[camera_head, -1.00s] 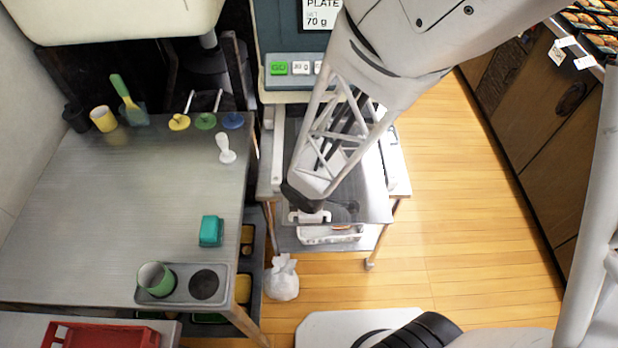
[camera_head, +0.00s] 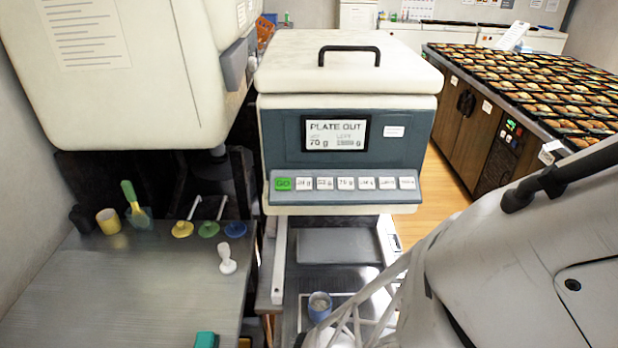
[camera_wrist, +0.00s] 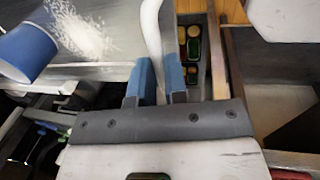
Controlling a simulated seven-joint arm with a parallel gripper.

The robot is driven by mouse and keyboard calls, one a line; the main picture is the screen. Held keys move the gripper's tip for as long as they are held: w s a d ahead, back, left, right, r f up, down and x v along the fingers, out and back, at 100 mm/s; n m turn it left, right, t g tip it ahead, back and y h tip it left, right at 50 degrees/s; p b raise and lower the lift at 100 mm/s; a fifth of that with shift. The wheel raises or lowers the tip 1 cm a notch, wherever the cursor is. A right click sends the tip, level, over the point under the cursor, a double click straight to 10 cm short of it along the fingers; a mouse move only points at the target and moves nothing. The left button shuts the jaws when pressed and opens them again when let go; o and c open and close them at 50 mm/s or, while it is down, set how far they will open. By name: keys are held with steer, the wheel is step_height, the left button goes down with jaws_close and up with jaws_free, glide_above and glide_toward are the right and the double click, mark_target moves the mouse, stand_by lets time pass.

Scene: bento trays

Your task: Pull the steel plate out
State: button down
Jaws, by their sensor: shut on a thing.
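My gripper (camera_wrist: 158,88) shows in the wrist view with its two blue fingers closed around a white curved bar (camera_wrist: 153,35), which looks like the plate's handle. The steel plate (camera_wrist: 117,22) lies left of the fingers in that view, with white grains scattered on it. In the head view, steel surfaces (camera_head: 338,246) show below the machine, between pale rails. The machine (camera_head: 345,180) has a display (camera_head: 336,134) reading "PLATE OUT" and 70 g. In the head view my gripper is out of sight, and my arm covers the lower right.
A blue cup with white contents (camera_head: 320,306) stands below the machine, and a blue cup (camera_wrist: 28,50) shows in the wrist view. A steel table (camera_head: 130,295) on the left holds utensils and a white handled tool (camera_head: 227,260). Floor (camera_head: 452,205) shows at right.

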steer(key=shift+s, duration=0.2)
steer(key=c, duration=1.1)
jaws_free()
steer(key=shift+c, duration=0.2)
steer(key=shift+r, duration=0.15)
step_height(320, 180, up, 7)
steer(key=s, duration=0.1)
steer(key=shift+s+r, duration=0.2)
steer(key=shift+s, duration=0.05)
stand_by(0.5)
